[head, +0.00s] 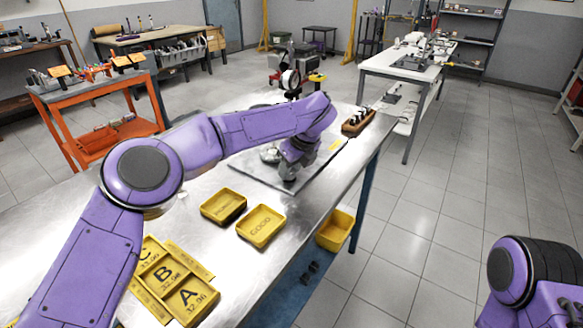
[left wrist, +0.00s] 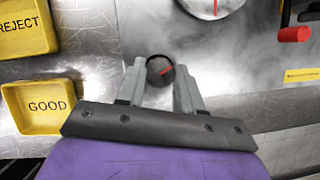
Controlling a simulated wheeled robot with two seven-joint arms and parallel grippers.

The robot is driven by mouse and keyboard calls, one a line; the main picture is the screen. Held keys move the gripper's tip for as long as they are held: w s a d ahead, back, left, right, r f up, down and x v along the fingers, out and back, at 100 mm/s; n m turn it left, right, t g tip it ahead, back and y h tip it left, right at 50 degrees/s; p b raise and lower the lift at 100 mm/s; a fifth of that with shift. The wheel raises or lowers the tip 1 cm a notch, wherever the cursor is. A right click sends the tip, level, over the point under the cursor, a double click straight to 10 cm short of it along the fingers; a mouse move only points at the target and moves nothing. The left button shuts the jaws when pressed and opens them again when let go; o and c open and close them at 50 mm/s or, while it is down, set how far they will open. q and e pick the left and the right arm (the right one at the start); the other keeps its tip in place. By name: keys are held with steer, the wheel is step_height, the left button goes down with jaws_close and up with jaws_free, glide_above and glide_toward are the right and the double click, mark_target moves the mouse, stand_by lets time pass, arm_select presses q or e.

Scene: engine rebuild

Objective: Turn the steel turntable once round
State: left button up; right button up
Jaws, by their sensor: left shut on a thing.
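The steel turntable (left wrist: 205,8) shows partly at the top edge of the left wrist view, a pale disc with a red line. In the head view a bit of shiny metal (head: 269,154) shows beside my left arm, which covers most of that area. My left gripper (head: 288,180) reaches down over the grey plate. In the left wrist view its two grey fingers (left wrist: 160,84) are shut on a dark round knob (left wrist: 156,66) with a red mark. The knob sits apart from the disc. My right gripper is out of view; only part of my right arm shows.
The grey plate (head: 245,172) lies on the steel bench. Yellow trays, REJECT (head: 222,206) and GOOD (head: 261,226), lie in front of it. A lettered yellow tray (head: 168,273) is nearer. A dial gauge (head: 290,80) stands behind my arm, a wooden rack (head: 352,127) to the right.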

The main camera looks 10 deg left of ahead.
arm_select(q)
steer(key=o, duration=1)
steer(key=shift+o, duration=0.2)
steer(key=v, duration=1)
steer(key=shift+r, duration=0.2)
